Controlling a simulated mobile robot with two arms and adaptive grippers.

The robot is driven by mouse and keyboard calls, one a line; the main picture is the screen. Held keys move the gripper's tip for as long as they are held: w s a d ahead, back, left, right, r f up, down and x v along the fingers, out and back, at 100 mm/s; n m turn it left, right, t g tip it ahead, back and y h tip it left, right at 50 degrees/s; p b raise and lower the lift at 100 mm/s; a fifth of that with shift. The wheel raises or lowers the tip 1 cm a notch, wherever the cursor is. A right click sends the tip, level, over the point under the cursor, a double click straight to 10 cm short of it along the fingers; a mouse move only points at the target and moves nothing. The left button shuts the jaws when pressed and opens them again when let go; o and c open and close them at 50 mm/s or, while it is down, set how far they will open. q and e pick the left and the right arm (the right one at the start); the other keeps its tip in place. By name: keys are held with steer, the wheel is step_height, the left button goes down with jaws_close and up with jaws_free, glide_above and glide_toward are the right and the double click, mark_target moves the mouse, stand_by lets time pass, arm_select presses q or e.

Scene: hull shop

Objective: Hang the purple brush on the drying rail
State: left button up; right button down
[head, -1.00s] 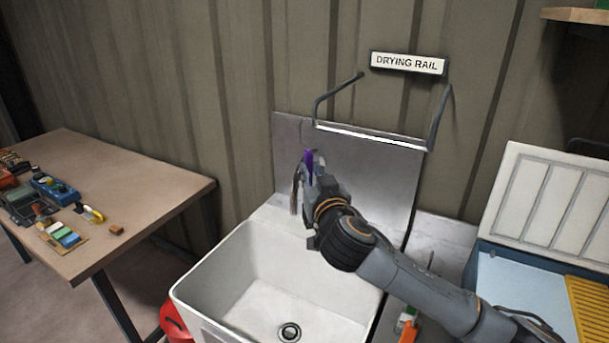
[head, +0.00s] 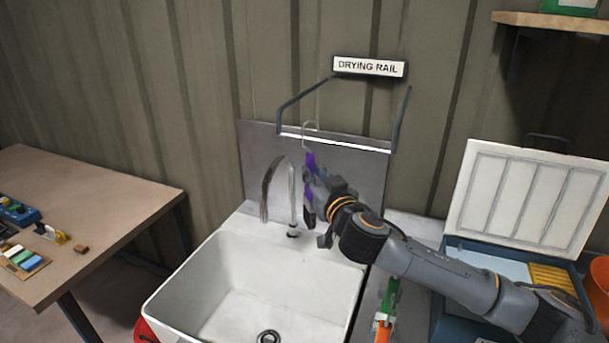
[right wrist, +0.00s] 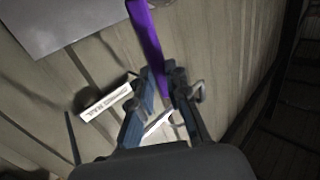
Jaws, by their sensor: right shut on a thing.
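The purple brush (head: 310,160) is upright in my right gripper (head: 313,182), which is shut on it above the back of the sink. A thin grey hook rises from the brush's top. In the head view this hook overlaps the left part of the drying rail (head: 350,145); I cannot tell whether it is over the bar or in front of it. The rail is a dark bracket on the wall under a "DRYING RAIL" sign. In the right wrist view the purple handle (right wrist: 147,35) runs up from between the fingers. My left gripper is out of view.
A white sink (head: 190,285) with a curved grey tap (head: 291,195) lies below the gripper. A metal splashback (head: 255,160) stands behind. A blue cool box (head: 455,265) with an open white lid is at right, a wooden table (head: 100,230) at left.

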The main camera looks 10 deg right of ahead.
steer(key=shift+w+d+f+b, duration=0.1)
steer(key=shift+d+f+b, duration=0.05)
steer(key=shift+f+b, duration=0.6)
steer(key=shift+d+f+b, duration=0.1)
steer(key=shift+f+b, duration=0.55)
steer(key=shift+f, duration=0.1)
steer(key=c, duration=1.2)
jaws_free()
